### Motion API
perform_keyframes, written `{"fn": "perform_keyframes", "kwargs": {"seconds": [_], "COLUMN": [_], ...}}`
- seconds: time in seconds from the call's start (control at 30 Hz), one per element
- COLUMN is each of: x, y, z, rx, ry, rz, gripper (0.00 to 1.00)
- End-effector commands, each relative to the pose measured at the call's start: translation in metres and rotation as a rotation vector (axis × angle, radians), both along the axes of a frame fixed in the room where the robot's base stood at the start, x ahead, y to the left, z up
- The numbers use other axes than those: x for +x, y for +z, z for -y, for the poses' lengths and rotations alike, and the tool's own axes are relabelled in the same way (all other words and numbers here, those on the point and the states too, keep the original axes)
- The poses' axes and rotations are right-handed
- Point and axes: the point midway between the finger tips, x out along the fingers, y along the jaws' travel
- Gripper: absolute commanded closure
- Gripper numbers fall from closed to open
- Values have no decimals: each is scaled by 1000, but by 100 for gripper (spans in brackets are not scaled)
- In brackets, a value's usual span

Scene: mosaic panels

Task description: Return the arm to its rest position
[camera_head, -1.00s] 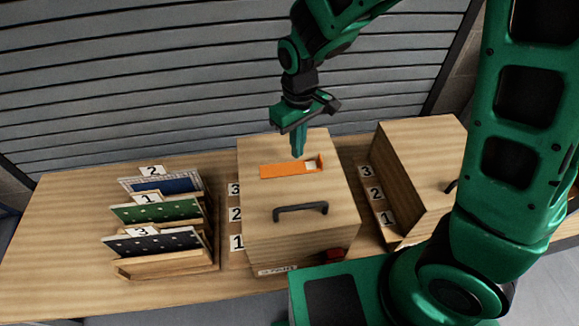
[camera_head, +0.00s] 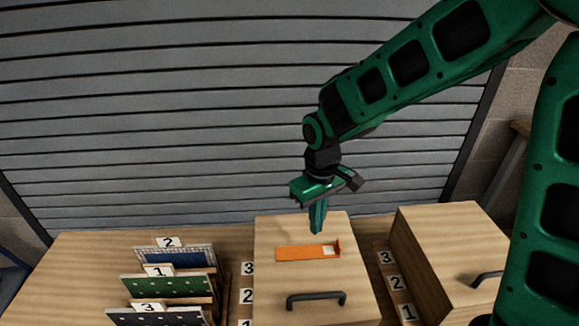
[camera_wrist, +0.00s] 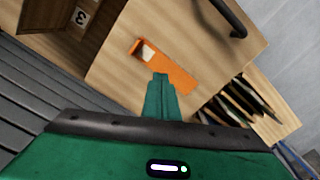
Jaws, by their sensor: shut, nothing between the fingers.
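My gripper (camera_head: 318,230) is shut and empty. It points down over the back part of the middle wooden box (camera_head: 270,305), with its fingertips just behind the orange slot piece (camera_head: 308,252) in the head view. In the wrist view my gripper's fingers (camera_wrist: 160,78) show in front of the orange piece (camera_wrist: 165,66). I cannot tell the exact height of the fingertips above the box top. My arm reaches in from the upper right of the head view.
A black handle (camera_head: 316,297) is on the middle box. Numbered panels, including a green one (camera_head: 168,287), stand in a rack at left. Another wooden box (camera_head: 450,250) stands at right, with number labels between the boxes. A grey slatted shutter (camera_head: 150,130) is behind the table.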

Motion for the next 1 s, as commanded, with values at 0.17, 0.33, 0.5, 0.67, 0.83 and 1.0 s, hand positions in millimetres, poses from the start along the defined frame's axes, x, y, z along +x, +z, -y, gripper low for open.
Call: {"fn": "perform_keyframes", "kwargs": {"seconds": [0.17,0.33,0.5,0.67,0.83,1.0], "x": [0,-12,-44,-88,-142,-187], "y": [10,35,58,74,85,89], "z": [25,96,171,228,271,293], "rx": [1,-1,-3,-3,1,4], "ry": [-59,-237,-449,-644,-847,-1002], "rz": [3,6,5,2,-1,-4], "gripper": [100,100,100,100,100,100]}}
